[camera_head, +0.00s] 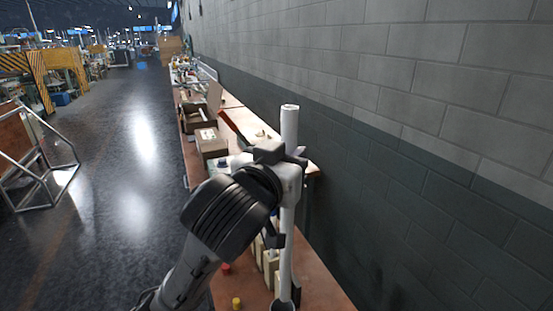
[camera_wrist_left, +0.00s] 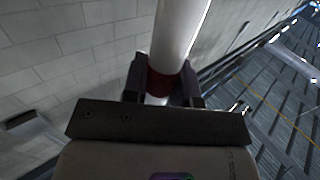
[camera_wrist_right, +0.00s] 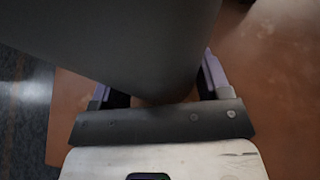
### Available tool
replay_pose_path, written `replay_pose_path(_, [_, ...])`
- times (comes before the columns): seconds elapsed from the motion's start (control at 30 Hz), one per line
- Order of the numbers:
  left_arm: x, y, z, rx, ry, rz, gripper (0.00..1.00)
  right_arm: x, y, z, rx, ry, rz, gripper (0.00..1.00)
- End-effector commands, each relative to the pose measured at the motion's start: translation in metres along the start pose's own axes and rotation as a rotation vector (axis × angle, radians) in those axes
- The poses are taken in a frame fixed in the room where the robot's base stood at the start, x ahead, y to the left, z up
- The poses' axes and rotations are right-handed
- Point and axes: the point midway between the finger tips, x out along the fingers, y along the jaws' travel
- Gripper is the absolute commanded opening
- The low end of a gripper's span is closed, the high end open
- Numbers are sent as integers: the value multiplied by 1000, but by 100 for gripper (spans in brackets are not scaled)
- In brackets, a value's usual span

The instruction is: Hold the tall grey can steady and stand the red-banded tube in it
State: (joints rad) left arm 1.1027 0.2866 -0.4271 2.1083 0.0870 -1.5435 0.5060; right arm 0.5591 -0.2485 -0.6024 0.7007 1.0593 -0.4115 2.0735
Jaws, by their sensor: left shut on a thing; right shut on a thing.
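The red-banded tube (camera_head: 286,250) is long, white and close to upright in the head view. My left gripper (camera_head: 288,158) is shut around its upper part. In the left wrist view the tube (camera_wrist_left: 180,35) passes between the fingers, with its red band (camera_wrist_left: 165,82) at the grip. The tube's lower end meets the dark mouth of the tall grey can (camera_head: 283,305) at the bottom edge of the head view; how deep it sits is hidden. In the right wrist view the can (camera_wrist_right: 140,40) fills the space between the fingers of my right gripper (camera_wrist_right: 160,85), which is shut on it.
Cream blocks (camera_head: 270,262), a red piece (camera_head: 226,268) and a yellow piece (camera_head: 237,302) are on the brown bench near the can. Boxes (camera_head: 211,143) stand farther along the benches. A block wall (camera_head: 430,150) runs close along the right. Open floor (camera_head: 120,200) lies left.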

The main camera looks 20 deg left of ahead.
Motion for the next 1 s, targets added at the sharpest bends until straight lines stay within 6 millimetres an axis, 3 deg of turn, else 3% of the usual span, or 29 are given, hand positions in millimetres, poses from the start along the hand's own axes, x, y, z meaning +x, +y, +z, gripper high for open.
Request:
replay_pose_path(0.3, [23, -4, 46, -1, -2, -30, 0, 0, 0, 0, 0, 0, 0, 57])
replay_pose_path(1.0, [23, -8, 92, 0, 0, -51, 0, 0, 0, 0, 0, 0, 0, 57])
